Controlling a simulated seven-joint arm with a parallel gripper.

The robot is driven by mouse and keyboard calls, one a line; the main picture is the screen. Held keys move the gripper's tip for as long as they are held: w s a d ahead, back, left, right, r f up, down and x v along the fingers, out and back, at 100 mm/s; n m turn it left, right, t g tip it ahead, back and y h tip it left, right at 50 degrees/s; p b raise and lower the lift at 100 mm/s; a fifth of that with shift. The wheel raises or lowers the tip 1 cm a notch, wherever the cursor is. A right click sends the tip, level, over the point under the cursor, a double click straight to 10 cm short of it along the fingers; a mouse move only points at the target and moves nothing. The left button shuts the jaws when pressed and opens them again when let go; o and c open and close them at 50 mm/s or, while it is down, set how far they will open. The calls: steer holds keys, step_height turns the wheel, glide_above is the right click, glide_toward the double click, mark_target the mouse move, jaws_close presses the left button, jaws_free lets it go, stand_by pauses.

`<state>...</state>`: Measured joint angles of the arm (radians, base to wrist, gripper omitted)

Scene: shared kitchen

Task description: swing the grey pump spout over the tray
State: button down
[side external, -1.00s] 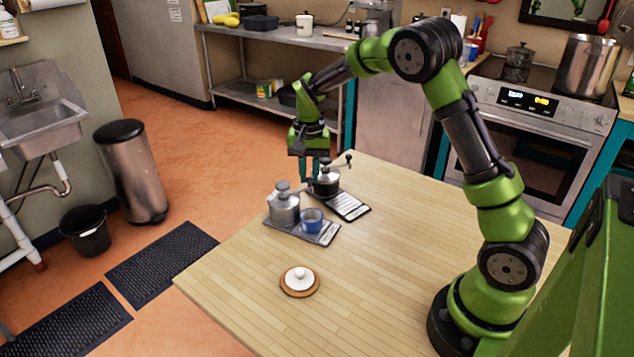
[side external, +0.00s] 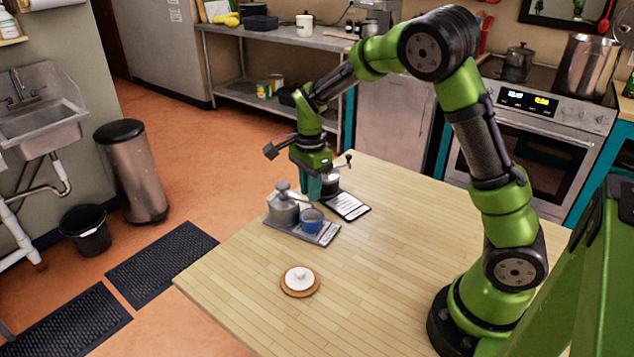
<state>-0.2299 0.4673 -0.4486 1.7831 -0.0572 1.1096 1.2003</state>
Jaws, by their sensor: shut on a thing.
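The grey pump (side external: 283,211) is a squat grey canister with a knobbed top, standing on the left of a small grey tray (side external: 325,233). My gripper (side external: 312,197) is low, just right of the pump's top. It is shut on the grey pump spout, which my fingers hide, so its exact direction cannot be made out. A blue cup (side external: 311,220) stands on the tray, close in front of my fingertips.
A dark pump (side external: 332,185) with a crank-like handle stands close behind my gripper, beside a black slatted tray (side external: 350,207). The table's (side external: 390,270) right part is clear.

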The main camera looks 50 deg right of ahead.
steer(key=shift+a+r+m, duration=0.1)
steer(key=shift+a+m, duration=0.25)
steer(key=shift+m, duration=0.35)
steer(key=c, duration=1)
jaws_free()
step_height(320, 180, up, 17)
steer(key=shift+f, duration=0.1)
